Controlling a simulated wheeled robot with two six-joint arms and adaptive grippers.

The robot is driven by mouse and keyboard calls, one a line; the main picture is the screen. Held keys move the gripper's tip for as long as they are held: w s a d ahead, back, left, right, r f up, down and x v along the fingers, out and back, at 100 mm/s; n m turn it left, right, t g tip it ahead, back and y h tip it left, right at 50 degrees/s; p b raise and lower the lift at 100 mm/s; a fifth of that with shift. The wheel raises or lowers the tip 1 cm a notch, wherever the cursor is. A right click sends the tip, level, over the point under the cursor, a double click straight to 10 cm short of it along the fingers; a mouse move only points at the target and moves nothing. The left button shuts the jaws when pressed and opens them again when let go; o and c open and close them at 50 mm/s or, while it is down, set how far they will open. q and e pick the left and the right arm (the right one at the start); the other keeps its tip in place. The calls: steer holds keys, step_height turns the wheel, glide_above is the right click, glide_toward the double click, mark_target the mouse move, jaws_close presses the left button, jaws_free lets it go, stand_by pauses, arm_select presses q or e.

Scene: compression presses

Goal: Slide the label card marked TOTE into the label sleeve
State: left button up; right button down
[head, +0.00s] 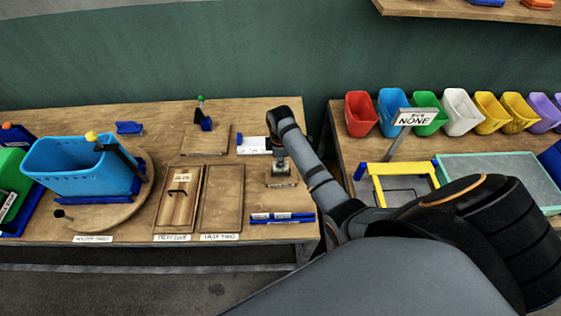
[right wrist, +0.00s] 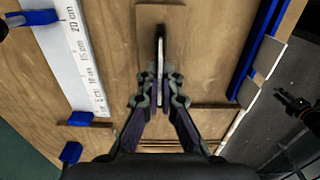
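My right gripper (head: 281,161) is low over a small wooden block (head: 281,182) near the table's right end. In the right wrist view its fingers (right wrist: 160,72) are close together, on either side of a thin upright piece (right wrist: 160,47) at the block (right wrist: 177,16). This piece shows only its edge, so I cannot read TOTE or tell whether it is gripped. I cannot pick out the label sleeve for certain. A blue bin (head: 70,168) sits on a round wooden turntable (head: 122,212). What seems to be my left gripper (right wrist: 288,98) is at the right edge of the right wrist view, its fingers unclear.
Blue strips with white labels (head: 282,217) lie at the table's front edge. A NONE sign (head: 414,119) and coloured bins stand on the right table.

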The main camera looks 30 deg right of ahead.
steer(key=shift+f+b, duration=0.45)
steer(key=shift+f, duration=0.55)
steer(key=c, duration=1.4)
jaws_free()
steer(key=shift+c, duration=0.2)
step_height(320, 180, up, 8)
steer(key=shift+f, duration=0.25)
